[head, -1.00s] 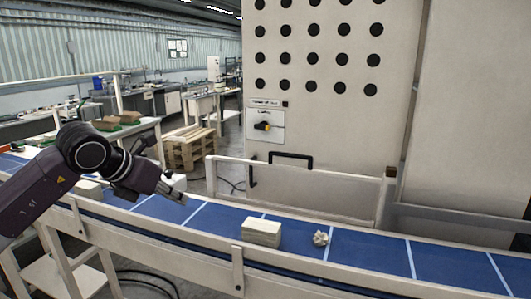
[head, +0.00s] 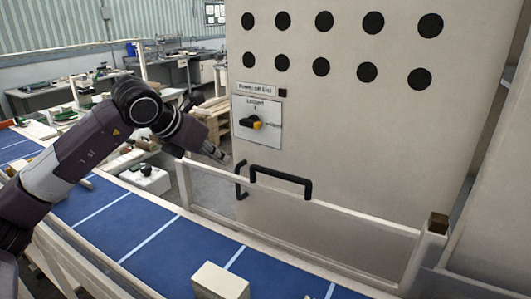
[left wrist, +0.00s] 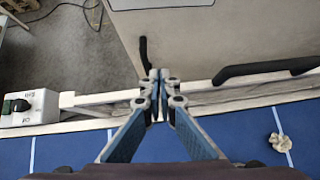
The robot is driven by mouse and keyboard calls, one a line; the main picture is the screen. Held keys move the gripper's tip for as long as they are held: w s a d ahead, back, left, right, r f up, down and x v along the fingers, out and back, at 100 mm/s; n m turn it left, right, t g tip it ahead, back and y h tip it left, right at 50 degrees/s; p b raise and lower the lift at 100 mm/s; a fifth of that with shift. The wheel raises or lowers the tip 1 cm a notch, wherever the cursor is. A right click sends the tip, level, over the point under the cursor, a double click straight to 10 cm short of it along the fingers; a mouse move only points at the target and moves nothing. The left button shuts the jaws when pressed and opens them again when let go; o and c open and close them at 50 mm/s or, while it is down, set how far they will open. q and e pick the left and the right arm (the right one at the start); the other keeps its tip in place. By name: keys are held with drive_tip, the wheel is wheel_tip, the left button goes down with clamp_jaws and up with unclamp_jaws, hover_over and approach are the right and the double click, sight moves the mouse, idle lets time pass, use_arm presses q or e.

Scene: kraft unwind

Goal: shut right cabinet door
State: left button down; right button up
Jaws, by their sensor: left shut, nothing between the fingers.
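A tall cream cabinet panel (head: 350,125) with rows of black round holes fills the right of the head view. It carries a black bar handle (head: 282,182) and a second, upright black handle (head: 240,180) at its left edge. I cannot tell whether this panel is the right door or how far any door stands open. My left gripper (head: 223,156) is shut and empty, just left of the handles. In the left wrist view its fingertips (left wrist: 157,76) lie beside the upright handle (left wrist: 144,54), with the bar handle (left wrist: 265,70) to the right. My right gripper is out of view.
A cream guard rail (head: 310,220) runs in front of the cabinet. A blue conveyor (head: 150,240) lies before it, with a pale block (head: 220,282) on it. Crumpled paper (left wrist: 280,142) lies on the belt.

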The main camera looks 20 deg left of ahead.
sight(248, 162)
use_arm(q)
drive_tip(key=shift+w+d, duration=0.1)
drive_tip(key=shift+w, duration=0.25)
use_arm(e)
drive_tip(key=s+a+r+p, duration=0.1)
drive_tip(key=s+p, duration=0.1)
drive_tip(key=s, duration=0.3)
use_arm(q)
drive_tip(key=p+x, duration=0.2)
drive_tip(key=x, duration=0.7)
drive_tip(key=shift+w+d+f+p, duration=0.1)
drive_tip(key=shift+w+p, duration=0.1)
drive_tip(key=shift+p, duration=0.15)
drive_tip(key=shift+w+d+p, duration=0.25)
drive_tip(key=shift+w+p, duration=0.5)
drive_tip(key=shift+w, duration=0.4)
drive_tip(key=shift+w+d, duration=0.1)
drive_tip(key=shift+w, duration=0.5)
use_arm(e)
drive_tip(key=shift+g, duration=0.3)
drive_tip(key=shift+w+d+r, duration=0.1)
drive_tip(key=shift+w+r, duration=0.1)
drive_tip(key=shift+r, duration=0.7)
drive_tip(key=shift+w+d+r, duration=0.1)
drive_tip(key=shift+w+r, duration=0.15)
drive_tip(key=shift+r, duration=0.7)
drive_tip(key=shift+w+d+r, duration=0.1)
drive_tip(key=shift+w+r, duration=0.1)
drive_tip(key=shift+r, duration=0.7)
